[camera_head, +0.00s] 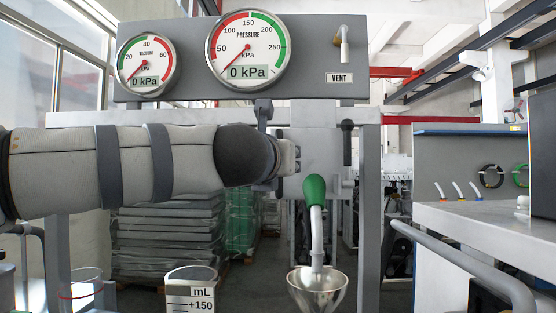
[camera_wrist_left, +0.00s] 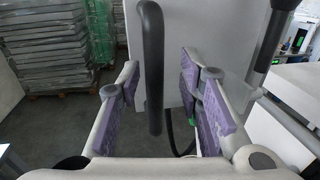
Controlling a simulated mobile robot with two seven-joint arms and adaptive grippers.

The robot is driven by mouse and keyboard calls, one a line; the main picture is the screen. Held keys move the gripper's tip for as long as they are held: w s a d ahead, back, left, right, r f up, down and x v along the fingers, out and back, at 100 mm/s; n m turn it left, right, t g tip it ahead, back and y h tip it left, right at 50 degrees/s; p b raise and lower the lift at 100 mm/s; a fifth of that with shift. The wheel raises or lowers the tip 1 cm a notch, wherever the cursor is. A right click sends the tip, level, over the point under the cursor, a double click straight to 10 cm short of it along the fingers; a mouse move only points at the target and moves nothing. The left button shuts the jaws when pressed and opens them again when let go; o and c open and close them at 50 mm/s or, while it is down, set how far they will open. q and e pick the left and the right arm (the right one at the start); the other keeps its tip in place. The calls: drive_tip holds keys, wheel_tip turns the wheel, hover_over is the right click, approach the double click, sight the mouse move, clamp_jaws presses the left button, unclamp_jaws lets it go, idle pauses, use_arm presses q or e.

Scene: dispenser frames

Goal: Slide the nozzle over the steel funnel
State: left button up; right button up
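The nozzle (camera_head: 316,215) has a green top and a pale grey spout that hangs down. The spout's lower end shows at the mouth of the steel funnel (camera_head: 318,289); I cannot tell their exact depth relation. My left arm reaches in from the left in the head view, its hand just left of the nozzle's green top, the fingers mostly hidden. In the left wrist view my left gripper (camera_wrist_left: 158,88) is open, with purple pads on either side of a dark upright handle (camera_wrist_left: 151,60). A bit of green shows behind the right finger. My right gripper is not in view.
A grey panel with a vacuum gauge (camera_head: 146,64), a pressure gauge (camera_head: 248,50) and a vent lever (camera_head: 343,42) stands above. A measuring vessel (camera_head: 191,296) marked mL is at the bottom. A metal rail (camera_head: 470,263) and a grey bench (camera_head: 490,222) are at the right.

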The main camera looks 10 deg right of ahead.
use_arm(q)
drive_tip(key=v, duration=1.1)
drive_tip(key=shift+s, duration=0.25)
drive_tip(key=shift+f, duration=0.1)
wheel_tip(320, 180, down, 31)
drive_tip(key=w+a+m+g+y, duration=0.1)
drive_tip(key=m+g, duration=0.4)
drive_tip(key=m, duration=0.6)
drive_tip(key=s+a+f+m+g+y, duration=0.1)
drive_tip(key=s+a+f+m+g, duration=0.15)
drive_tip(key=f, duration=0.55)
drive_tip(key=s+a+f+m+g, duration=0.1)
drive_tip(key=s+a+f+m, duration=0.2)
drive_tip(key=f, duration=0.5)
drive_tip(key=s+a+f+m+g+y, duration=0.25)
drive_tip(key=s+a+f+m, duration=0.25)
drive_tip(key=s+f, duration=0.6)
drive_tip(key=s+a+f+m+g, duration=0.2)
drive_tip(key=s+a, duration=0.3)
drive_tip(key=s, duration=0.3)
drive_tip(key=s+a+f+m+g+y, duration=0.1)
drive_tip(key=s+a+f+m+g, duration=0.2)
drive_tip(key=s+a, duration=0.3)
drive_tip(key=s+a+f+m+g+y, duration=0.1)
drive_tip(key=s+a+m, duration=0.3)
drive_tip(key=s, duration=0.8)
drive_tip(key=shift+a+f+m+g, duration=0.35)
drive_tip(key=shift+a+f+g, duration=0.45)
drive_tip(key=shift+g, duration=0.1)
